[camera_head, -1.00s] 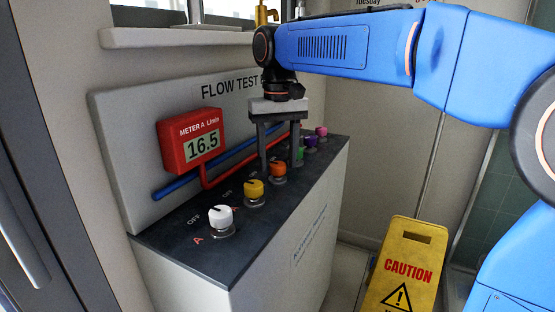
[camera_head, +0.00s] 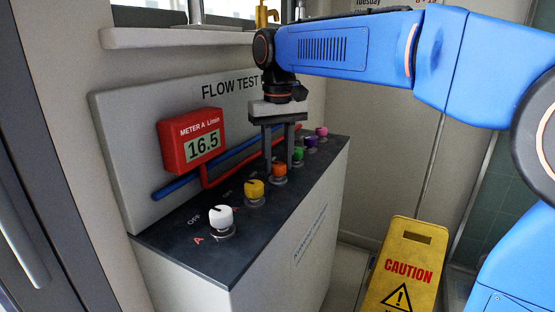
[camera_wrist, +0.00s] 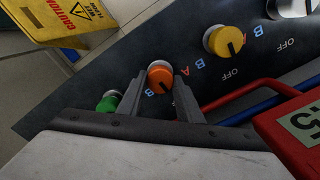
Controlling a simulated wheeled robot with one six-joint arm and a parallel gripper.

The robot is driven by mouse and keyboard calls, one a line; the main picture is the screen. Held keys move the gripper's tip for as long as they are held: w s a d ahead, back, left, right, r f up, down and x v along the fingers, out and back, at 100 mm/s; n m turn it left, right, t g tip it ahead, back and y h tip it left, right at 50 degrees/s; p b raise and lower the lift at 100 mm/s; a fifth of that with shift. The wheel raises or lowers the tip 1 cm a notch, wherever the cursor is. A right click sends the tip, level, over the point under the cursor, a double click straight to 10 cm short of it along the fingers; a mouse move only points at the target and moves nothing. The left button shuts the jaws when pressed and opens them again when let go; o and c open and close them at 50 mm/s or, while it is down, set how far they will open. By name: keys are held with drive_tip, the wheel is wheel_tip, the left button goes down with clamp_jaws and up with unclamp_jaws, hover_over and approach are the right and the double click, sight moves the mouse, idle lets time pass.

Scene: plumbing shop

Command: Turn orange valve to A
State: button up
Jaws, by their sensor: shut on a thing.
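The orange valve knob (camera_head: 279,170) stands in the row of knobs on the dark bench top. It also shows in the wrist view (camera_wrist: 160,77), with a dark pointer line on its top and a blue B beside it. My gripper (camera_head: 279,165) points down over it, and its two fingers are shut on the orange knob, one on each side.
A yellow knob (camera_head: 254,190) and a white knob (camera_head: 221,217) stand nearer, green (camera_head: 298,154), purple (camera_head: 310,142) and pink (camera_head: 321,132) farther. The red meter (camera_head: 191,141) reads 16.5. A yellow caution sign (camera_head: 403,265) stands on the floor right of the bench.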

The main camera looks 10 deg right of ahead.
sight(280, 164)
drive_tip(key=n, duration=0.5)
drive_tip(key=shift+d+n, duration=0.1)
drive_tip(key=shift+n, duration=0.3)
drive_tip(key=n, duration=0.5)
idle(0.4)
drive_tip(key=o, duration=1)
drive_tip(key=shift+w, duration=0.1)
drive_tip(key=shift+o, duration=0.2)
wheel_tip(280, 164, up, 18)
drive_tip(key=shift+f, duration=0.25)
drive_tip(key=shift+d, duration=0.15)
